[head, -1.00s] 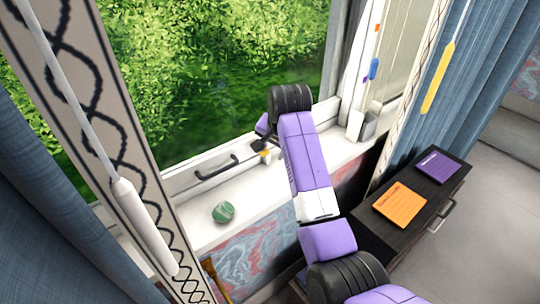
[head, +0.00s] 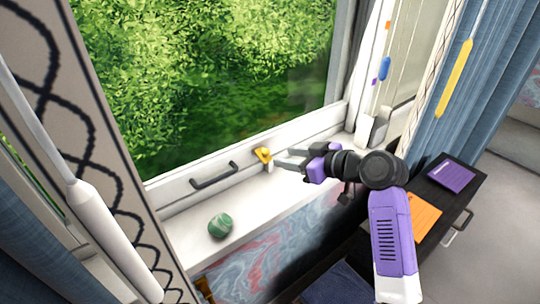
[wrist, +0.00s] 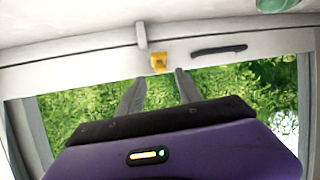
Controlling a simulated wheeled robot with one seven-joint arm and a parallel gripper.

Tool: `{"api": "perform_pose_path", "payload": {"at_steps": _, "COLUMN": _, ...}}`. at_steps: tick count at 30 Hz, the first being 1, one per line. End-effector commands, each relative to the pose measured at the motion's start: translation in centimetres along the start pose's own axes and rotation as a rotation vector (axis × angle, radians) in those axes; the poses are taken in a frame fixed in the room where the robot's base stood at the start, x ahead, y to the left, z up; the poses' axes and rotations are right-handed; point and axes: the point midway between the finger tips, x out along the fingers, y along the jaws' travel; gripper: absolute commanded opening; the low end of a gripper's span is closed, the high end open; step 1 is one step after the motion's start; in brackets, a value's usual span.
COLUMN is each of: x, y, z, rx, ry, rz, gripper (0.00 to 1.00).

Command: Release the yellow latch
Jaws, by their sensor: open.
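The yellow latch (head: 263,155) sits on the window's bottom rail, just right of the dark handle. It also shows in the wrist view (wrist: 158,62), beyond my fingertips and between their lines. My gripper (head: 284,158) is open and empty, its two grey fingers pointing left at the latch from a short distance. In the wrist view my gripper (wrist: 158,82) has its fingers apart, with nothing between them. I cannot tell whether a fingertip touches the latch.
The dark handle (head: 214,176) is left of the latch. A green striped stone (head: 220,225) lies on the white sill (head: 270,205). A dark cabinet with an orange notebook (head: 425,215) and a purple notebook (head: 451,177) stands at right. Curtains hang at both sides.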

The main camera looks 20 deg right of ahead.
Motion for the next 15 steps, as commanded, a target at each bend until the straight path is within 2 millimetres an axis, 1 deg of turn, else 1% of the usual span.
{"api": "perform_pose_path", "payload": {"at_steps": 5, "x": 2.3, "y": -0.1, "z": -0.2, "rx": 0.0, "ry": -0.002, "rz": -0.002, "gripper": 0.42}}
{"api": "perform_pose_path", "payload": {"at_steps": 9, "x": 4.6, "y": -0.1, "z": -0.1, "rx": 0.001, "ry": -0.003, "rz": -0.003, "gripper": 0.42}}
{"api": "perform_pose_path", "payload": {"at_steps": 15, "x": 6.8, "y": -0.1, "z": -0.1, "rx": 0.002, "ry": -0.003, "rz": -0.001, "gripper": 0.42}}
